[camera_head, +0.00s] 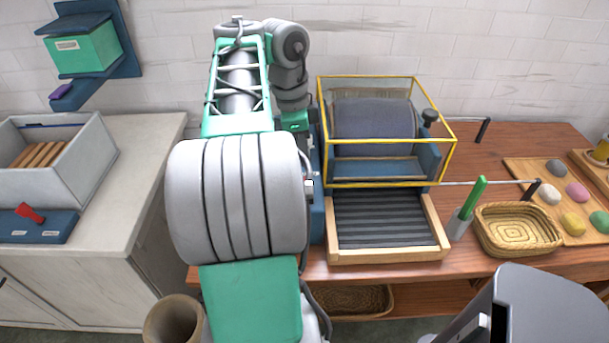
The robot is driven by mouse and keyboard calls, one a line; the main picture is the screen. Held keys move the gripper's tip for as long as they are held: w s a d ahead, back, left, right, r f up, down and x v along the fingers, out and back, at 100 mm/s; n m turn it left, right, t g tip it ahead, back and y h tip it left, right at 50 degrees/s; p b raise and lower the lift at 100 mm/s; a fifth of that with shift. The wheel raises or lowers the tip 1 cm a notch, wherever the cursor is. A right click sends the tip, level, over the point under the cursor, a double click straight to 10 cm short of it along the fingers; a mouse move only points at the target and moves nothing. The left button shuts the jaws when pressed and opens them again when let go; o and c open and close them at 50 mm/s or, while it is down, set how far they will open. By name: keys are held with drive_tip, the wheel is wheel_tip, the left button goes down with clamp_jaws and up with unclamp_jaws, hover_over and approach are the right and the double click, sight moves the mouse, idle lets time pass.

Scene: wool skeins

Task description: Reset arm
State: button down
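My arm (238,200) rises through the middle of the head view, with a large grey ribbed section and green panels. It bends at the top, and its farther grey links (289,50) fold back down on the right side, beside the drum machine. The end of the arm passes behind my own nearer links. My gripper's fingers cannot be made out, so whether they hold anything is hidden.
Close right of my arm stands a drum machine in a yellow-framed guard (447,148), with a ribbed feed bed (385,220) on the wooden table (480,262). A crank (484,128), green-handled tool (468,208), woven basket (516,230) and skein tray (520,172) lie right. A grey bin (60,178) stands left.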

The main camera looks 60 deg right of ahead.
wheel_tip(320, 180, up, 2)
drive_tip(key=shift+r+p, duration=0.1)
drive_tip(key=shift+p, duration=0.65)
drive_tip(key=w+a+f+n+t+h+p, duration=0.2)
drive_tip(key=w+a+n+t+p, duration=0.1)
drive_tip(key=w+a+n, duration=1.45)
drive_tip(key=s+a+f+n+t+y, duration=0.1)
drive_tip(key=a+f+n, duration=0.1)
drive_tip(key=a+n, duration=0.4)
drive_tip(key=s+a+f+n+y, duration=0.1)
drive_tip(key=a+f+n, duration=0.2)
drive_tip(key=a+n, duration=0.4)
drive_tip(key=a, duration=0.7)
drive_tip(key=shift+a+f+t+y, duration=0.15)
drive_tip(key=shift+t+y, duration=0.25)
